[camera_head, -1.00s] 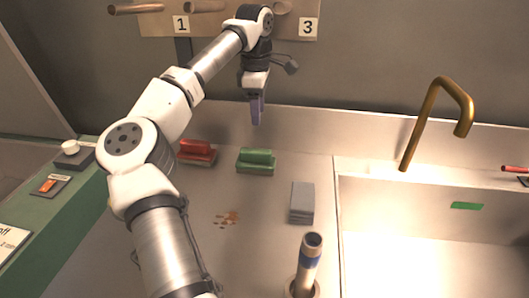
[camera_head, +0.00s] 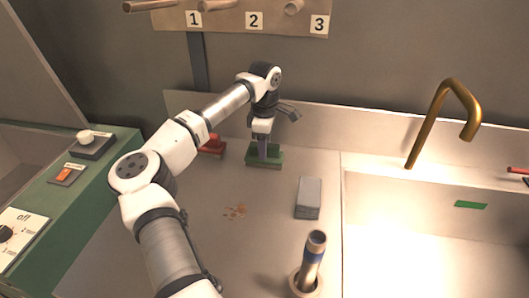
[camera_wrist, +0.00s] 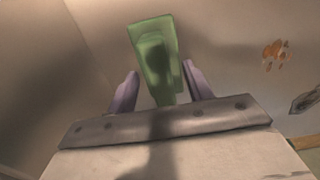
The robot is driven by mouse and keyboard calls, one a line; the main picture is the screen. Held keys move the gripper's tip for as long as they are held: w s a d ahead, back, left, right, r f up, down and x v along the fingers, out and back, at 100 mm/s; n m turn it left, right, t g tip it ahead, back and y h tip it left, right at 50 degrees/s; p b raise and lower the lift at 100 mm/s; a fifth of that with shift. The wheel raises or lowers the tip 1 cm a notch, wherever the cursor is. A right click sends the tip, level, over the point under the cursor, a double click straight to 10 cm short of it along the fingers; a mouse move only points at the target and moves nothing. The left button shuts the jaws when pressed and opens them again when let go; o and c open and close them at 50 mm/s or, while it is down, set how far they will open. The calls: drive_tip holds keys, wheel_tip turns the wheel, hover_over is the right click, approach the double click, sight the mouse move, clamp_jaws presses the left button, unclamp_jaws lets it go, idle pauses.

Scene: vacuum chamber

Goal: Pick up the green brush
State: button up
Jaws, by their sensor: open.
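The green brush (camera_head: 264,160) sits on the counter near the back wall, with a block-like handle on a wider base. In the wrist view the green brush (camera_wrist: 155,55) lies ahead of and partly between the two purple fingers. My gripper (camera_head: 263,150) is lowered over the brush from above and hides part of its handle. In the wrist view my gripper (camera_wrist: 160,92) is open, with a finger on each side of the brush's near end. I cannot tell whether a finger touches it.
A red brush (camera_head: 212,146) stands close on the left, partly behind my arm. A grey block (camera_head: 308,197) and a cylinder in a holder (camera_head: 312,258) are to the right, before the sink (camera_head: 430,250). A brown stain (camera_head: 236,211) marks the counter.

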drive_tip(key=shift+f, duration=0.45)
drive_tip(key=shift+c, duration=0.3)
clamp_jaws()
drive_tip(key=shift+r, duration=0.1)
drive_tip(key=shift+s+r+b, duration=0.15)
drive_tip(key=shift+b, duration=0.35)
drive_tip(key=r, duration=0.2)
drive_tip(key=r+b, duration=0.1)
drive_tip(key=r, duration=0.1)
drive_tip(key=r+b, duration=0.1)
drive_tip(key=r, duration=0.1)
drive_tip(key=shift+s+a+r, duration=0.15)
drive_tip(key=shift+s+r, duration=0.05)
drive_tip(key=shift+s, duration=0.1)
drive_tip(key=s+a+b, duration=0.1)
drive_tip(key=s+b, duration=0.2)
drive_tip(key=s, duration=0.6)
drive_tip(key=s+a+b, duration=0.2)
drive_tip(key=s+b, duration=0.1)
drive_tip(key=s, duration=0.6)
drive_tip(key=shift+s+a, duration=0.3)
drive_tip(key=shift+s, duration=0.05)
drive_tip(key=shift+r, duration=0.1)
